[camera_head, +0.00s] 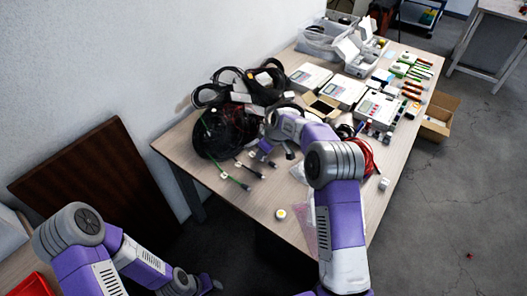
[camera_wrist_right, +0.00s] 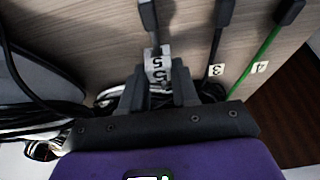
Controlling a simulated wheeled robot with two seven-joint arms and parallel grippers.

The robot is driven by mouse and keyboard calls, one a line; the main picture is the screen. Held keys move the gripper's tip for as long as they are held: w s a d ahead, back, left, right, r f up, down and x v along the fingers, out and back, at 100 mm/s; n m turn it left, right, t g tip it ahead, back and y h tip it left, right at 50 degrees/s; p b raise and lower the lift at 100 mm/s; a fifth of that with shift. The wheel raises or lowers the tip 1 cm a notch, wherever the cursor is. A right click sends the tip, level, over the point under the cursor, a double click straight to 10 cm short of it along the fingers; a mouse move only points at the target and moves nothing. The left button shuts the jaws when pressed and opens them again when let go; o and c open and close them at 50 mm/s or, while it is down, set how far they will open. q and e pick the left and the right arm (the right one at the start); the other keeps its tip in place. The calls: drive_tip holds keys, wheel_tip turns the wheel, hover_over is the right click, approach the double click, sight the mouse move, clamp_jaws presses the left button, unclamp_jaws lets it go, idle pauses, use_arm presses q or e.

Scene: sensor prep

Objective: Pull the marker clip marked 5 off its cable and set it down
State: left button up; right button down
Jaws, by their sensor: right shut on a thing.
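The white marker clip marked 5 (camera_wrist_right: 157,65) shows in the right wrist view, between the fingers of my right gripper (camera_wrist_right: 160,85). The gripper is shut on it. The clip lies in line with a dark cable, just below its grey connector (camera_wrist_right: 149,14); I cannot tell whether it is still around the cable. In the head view my right gripper (camera_head: 264,151) is low over the cable ends at the table's left part, and the arm hides part of it. My left gripper (camera_head: 207,284) is at the bottom left, off the table, too small to read.
Beside it lie a dark cable with marker 3 (camera_wrist_right: 216,71) and a green cable with marker 4 (camera_wrist_right: 259,67). A black cable pile (camera_head: 225,130) stands behind. A round white-and-yellow item (camera_head: 281,214) lies near the front edge, with bare table (camera_head: 240,208) to its left.

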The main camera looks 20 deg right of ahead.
drive_tip(key=shift+r+p, duration=1.15)
drive_tip(key=shift+r, duration=0.6)
idle(0.3)
